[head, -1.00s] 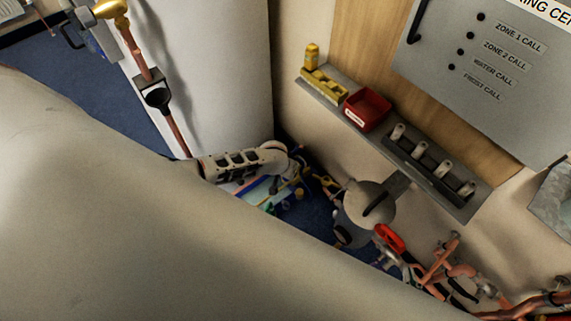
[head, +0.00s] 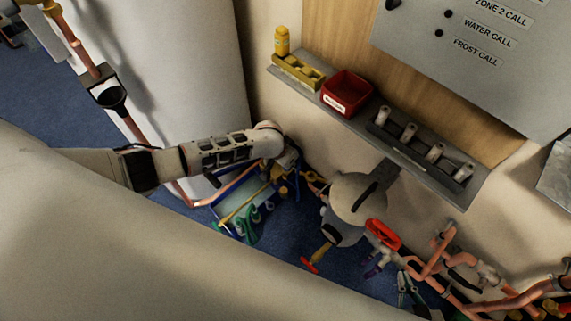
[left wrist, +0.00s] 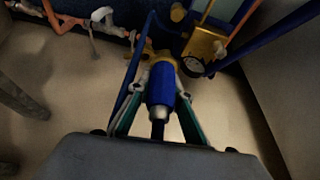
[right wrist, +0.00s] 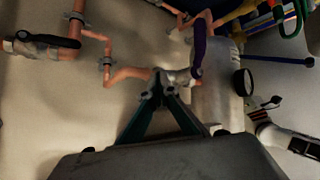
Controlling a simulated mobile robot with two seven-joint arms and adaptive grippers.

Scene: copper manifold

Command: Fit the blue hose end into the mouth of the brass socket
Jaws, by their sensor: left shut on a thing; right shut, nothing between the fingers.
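In the left wrist view my left gripper (left wrist: 160,92) is shut on the blue hose end (left wrist: 160,108), a thick blue sleeve with a pale metal collar. A brass-coloured piece (left wrist: 155,62), perhaps the socket, shows just beyond it; whether they touch or fit together I cannot tell. In the head view my left gripper (head: 289,160) is small and dark against the hoses, and the hose end is not distinct. My right gripper (right wrist: 160,82) is shut and empty, its tips close to a metal valve (right wrist: 180,78) on the copper pipe. Its dark fingers also show in the head view (head: 403,283).
Copper pipework (head: 440,255) with a red handle (head: 384,235) lies at lower right. A pale cylinder (head: 350,205) stands between the grippers. A shelf (head: 300,83) with a red bin (head: 347,93) runs along the wall. A purple lever (right wrist: 198,50) is near my right gripper.

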